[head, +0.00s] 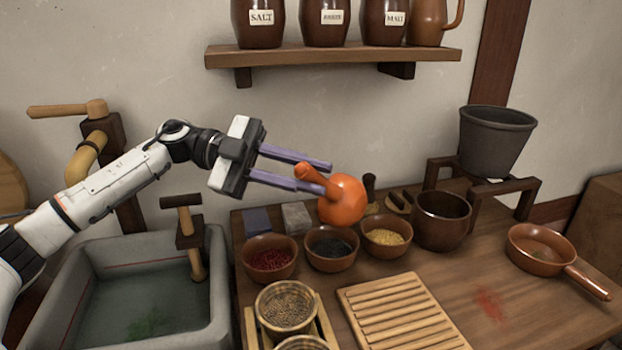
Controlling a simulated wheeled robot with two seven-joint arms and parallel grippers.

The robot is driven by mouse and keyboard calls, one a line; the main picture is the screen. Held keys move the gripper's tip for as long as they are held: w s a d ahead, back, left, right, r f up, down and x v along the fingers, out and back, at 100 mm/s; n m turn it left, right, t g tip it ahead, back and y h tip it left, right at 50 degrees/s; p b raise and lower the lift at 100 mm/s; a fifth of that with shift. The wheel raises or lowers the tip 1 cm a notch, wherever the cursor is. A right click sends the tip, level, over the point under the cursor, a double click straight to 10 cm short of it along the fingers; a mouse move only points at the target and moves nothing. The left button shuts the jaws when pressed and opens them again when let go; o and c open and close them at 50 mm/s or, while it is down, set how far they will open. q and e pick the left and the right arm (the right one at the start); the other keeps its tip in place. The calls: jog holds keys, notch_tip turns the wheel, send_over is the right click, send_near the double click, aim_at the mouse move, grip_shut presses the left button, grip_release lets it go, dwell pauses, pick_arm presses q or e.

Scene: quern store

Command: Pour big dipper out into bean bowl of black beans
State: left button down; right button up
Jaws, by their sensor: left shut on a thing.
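My left gripper (326,177) comes in from the left and is shut on the big dipper (343,201), an orange, round-bodied dipper with a short thick handle. The dipper is held tilted, handle up to the left, above the back of the bowl row. Its opening is turned out of sight, so its contents are hidden. The bean bowl of black beans (331,262) is a brown bowl on the table, below and slightly left of the dipper's body. I see no stream falling. My right gripper is not in view.
A bowl of red beans (270,273) and a bowl of yellow grains (387,251) flank the bean bowl. A brown pot (441,232), slatted board (401,307), handled pan (541,249) and sieve basket (286,307) stand around. A stone sink (213,285) is left; a shelf (333,56) is above.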

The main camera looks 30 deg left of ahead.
pick_arm(q)
jog(key=shift+a, duration=0.25)
jog(key=shift+a+h+b, duration=0.25)
jog(key=shift+h+b, duration=0.05)
jog(key=shift+h, duration=0.1)
jog(key=shift+w+a+r+n+t+h+b, duration=0.15)
jog(key=shift+a+n+t+h+b, duration=0.3)
jog(key=shift+a+h, duration=0.35)
dwell(1.0)
